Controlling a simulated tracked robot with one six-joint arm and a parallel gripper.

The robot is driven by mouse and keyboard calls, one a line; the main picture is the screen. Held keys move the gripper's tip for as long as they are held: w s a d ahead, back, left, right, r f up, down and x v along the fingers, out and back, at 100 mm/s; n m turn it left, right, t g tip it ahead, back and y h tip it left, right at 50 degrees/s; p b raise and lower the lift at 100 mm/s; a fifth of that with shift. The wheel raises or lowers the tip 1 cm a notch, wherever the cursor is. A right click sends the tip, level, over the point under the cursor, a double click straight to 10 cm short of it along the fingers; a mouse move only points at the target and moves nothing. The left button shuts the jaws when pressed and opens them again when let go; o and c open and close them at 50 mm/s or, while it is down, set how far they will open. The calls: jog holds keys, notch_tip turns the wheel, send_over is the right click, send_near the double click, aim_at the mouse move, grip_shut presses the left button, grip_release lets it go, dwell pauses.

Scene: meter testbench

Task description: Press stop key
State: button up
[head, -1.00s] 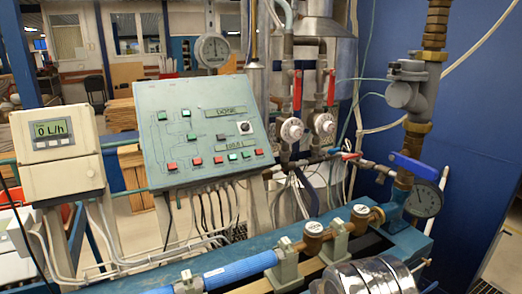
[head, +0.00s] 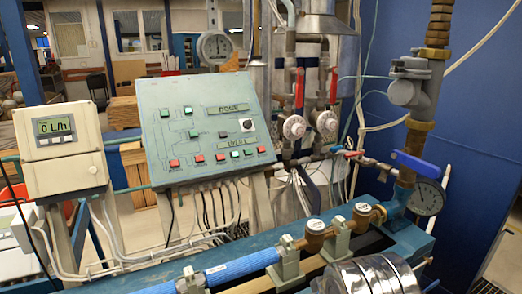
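A sloped light-green control panel (head: 205,180) stands left of centre in the head view. Its bottom row holds several small red and green keys, including a red key at the left end (head: 174,163), a second red key (head: 199,158) and a red key at the right end (head: 261,149). Green keys (head: 188,110) sit higher up. Labels are too small to read, so I cannot tell which is the stop key. Two displays, upper (head: 229,108) and lower (head: 230,141), and a black-and-white knob (head: 246,125) are also on it. My gripper is not in view.
A beige flow readout box (head: 62,150) showing "0 L/h" stands left of the panel. Red-handled valves (head: 299,88), a blue-handled valve (head: 415,165) and a gauge (head: 426,198) stand right. A blue pipe (head: 243,266) and a shiny ridged cylinder (head: 375,276) lie in front.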

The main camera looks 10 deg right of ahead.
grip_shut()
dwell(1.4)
